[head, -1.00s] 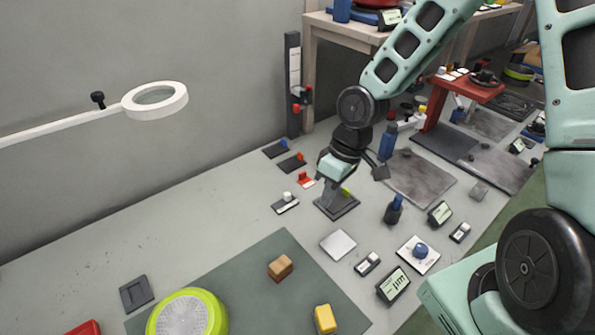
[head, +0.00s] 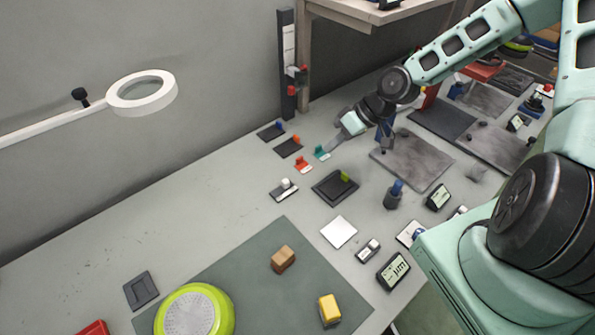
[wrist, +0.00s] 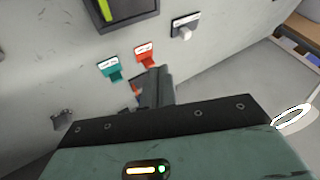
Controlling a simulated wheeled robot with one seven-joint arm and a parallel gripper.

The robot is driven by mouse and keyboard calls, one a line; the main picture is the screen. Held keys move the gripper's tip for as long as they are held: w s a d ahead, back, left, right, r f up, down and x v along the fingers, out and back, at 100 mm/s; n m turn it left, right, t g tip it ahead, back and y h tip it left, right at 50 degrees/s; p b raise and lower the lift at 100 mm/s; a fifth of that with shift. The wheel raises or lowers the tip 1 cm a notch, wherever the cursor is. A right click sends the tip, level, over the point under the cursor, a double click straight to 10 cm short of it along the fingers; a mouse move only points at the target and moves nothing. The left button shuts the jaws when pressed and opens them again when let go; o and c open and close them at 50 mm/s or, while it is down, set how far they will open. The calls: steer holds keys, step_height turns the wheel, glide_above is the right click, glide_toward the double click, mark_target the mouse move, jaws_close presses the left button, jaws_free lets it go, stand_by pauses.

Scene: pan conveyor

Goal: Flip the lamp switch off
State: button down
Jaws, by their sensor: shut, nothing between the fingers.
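A white ring lamp (head: 113,98) on a long arm hangs at the left in the head view. My gripper (head: 331,149) is shut and empty, close beside the teal switch. In the wrist view its fingers (wrist: 156,88) are just below the red switch (wrist: 146,55); contact is unclear.
A dark plate with a yellow-green lever (head: 336,187) lies in front of the switches. A shelf leg and a dark upright panel (head: 287,60) stand behind.

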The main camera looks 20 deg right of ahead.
mark_target(285, 182)
steer(key=p+x, duration=0.2)
steer(key=x, duration=0.7)
steer(key=shift+a+f, duration=0.1)
steer(key=shift+a, duration=0.1)
steer(key=a, duration=0.1)
steer(key=a+p, duration=0.1)
steer(key=a, duration=0.1)
steer(key=shift+s+f, duration=0.15)
steer(key=shift+s, duration=0.25)
steer(key=shift+s+a+f+p, duration=0.15)
steer(key=shift+a+p, duration=0.2)
steer(key=shift+a, duration=0.1)
steer(key=shift+s+a+b, duration=0.25)
steer(key=shift+a, duration=0.45)
steer(key=shift+s+a+b, duration=0.2)
steer(key=shift+a+b, duration=0.05)
steer(key=shift+a, duration=0.5)
